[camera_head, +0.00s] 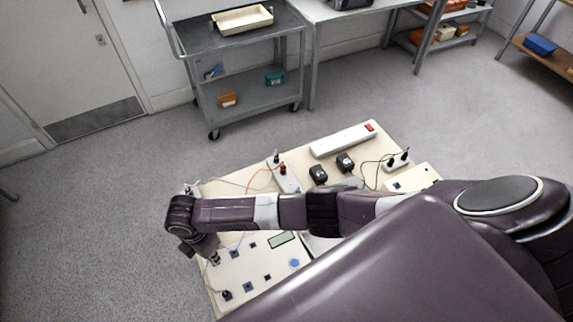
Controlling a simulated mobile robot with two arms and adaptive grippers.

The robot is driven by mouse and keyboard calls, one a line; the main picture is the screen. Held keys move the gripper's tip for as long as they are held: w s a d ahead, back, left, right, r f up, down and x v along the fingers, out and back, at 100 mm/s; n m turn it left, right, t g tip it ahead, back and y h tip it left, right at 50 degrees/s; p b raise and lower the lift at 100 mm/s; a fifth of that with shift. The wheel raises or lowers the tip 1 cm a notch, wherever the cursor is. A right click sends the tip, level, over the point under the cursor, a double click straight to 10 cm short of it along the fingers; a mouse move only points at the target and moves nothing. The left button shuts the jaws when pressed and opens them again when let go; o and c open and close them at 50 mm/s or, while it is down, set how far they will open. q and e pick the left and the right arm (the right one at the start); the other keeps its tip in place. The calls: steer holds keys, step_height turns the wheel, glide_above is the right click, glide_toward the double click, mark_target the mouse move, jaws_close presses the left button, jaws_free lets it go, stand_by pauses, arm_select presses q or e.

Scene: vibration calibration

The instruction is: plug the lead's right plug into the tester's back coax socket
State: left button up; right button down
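A pale panel box (262,262), which looks like the tester, lies at the front left of the bench. It has a small display (282,239), a blue knob (294,262) and several dark square sockets (234,254). A plug-like dark piece (226,295) stands at its front left, and a greyish one (214,258) stands behind that. I cannot tell which is the lead's right plug. My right arm reaches across from the right. Its gripper end (192,247) hangs by the bench's left edge, with fingers too unclear to read. My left gripper is not in view.
On the bench (222,188) are a power strip (343,140) with a red switch, black adapters (345,163), a white socket block (396,161) and thin cables. My arm hides the bench middle. A grey cart (240,88) stands behind. The floor at left is clear.

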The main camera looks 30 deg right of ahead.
steer(key=shift+w+d+f, duration=0.1)
steer(key=shift+f, duration=0.15)
steer(key=shift+s, duration=0.2)
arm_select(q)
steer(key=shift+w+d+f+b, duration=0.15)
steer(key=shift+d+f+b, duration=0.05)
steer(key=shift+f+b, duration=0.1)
arm_select(e)
steer(key=shift+w+f, duration=0.1)
steer(key=shift+f, duration=0.3)
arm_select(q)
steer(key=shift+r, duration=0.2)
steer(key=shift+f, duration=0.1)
arm_select(e)
steer(key=shift+f, duration=0.6)
stand_by(2.5)
arm_select(q)
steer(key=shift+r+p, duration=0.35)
steer(key=shift+p, duration=0.15)
arm_select(e)
steer(key=shift+m, duration=0.6)
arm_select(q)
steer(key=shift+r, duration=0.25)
arm_select(e)
steer(key=shift+m, duration=0.6)
arm_select(q)
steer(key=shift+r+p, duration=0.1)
steer(key=shift+p, duration=0.2)
